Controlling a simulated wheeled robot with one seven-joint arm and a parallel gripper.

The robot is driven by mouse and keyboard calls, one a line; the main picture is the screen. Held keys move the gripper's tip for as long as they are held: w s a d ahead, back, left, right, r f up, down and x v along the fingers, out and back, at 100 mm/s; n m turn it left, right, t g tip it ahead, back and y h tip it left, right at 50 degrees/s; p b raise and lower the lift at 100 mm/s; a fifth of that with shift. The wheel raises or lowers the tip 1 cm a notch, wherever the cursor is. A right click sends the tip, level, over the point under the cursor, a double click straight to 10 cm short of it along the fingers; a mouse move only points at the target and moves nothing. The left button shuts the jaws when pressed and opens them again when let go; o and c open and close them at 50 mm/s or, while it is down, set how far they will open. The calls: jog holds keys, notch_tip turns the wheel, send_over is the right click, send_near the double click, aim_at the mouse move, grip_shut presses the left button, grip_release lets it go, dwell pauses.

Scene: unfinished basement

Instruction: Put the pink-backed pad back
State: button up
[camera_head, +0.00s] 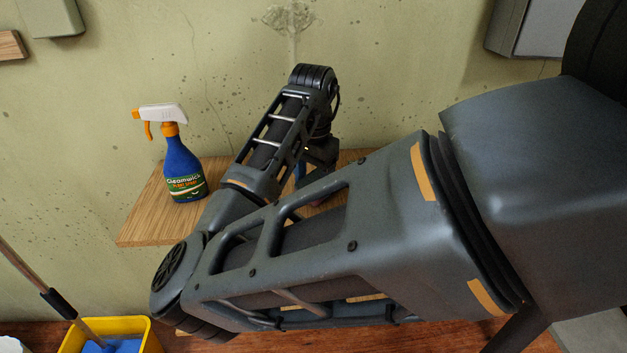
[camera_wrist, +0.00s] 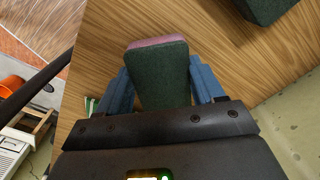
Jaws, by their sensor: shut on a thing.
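The pink-backed pad (camera_wrist: 160,78) shows in the wrist view as a dark green block with a pink strip along its far edge. My gripper (camera_wrist: 160,82) has its two blue fingers on either side of the pad and is shut on it. The pad is over or on the wooden shelf (camera_wrist: 112,50); I cannot tell whether it touches the wood. In the head view my arm hides most of the gripper and pad above the shelf (camera_head: 150,220).
A blue spray bottle (camera_head: 184,168) with a white and orange head stands on the shelf's left part. A dark green block (camera_wrist: 265,8) lies at the wrist view's top right. Below the shelf is a yellow bucket (camera_head: 146,338) with a mop handle. The wall is close behind.

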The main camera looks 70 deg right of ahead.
aim_at(314, 183)
jog(key=shift+f, duration=0.25)
jog(key=o, duration=0.9)
jog(key=shift+o, duration=0.2)
notch_tip(314, 183, up, 12)
jog(key=p, duration=0.1)
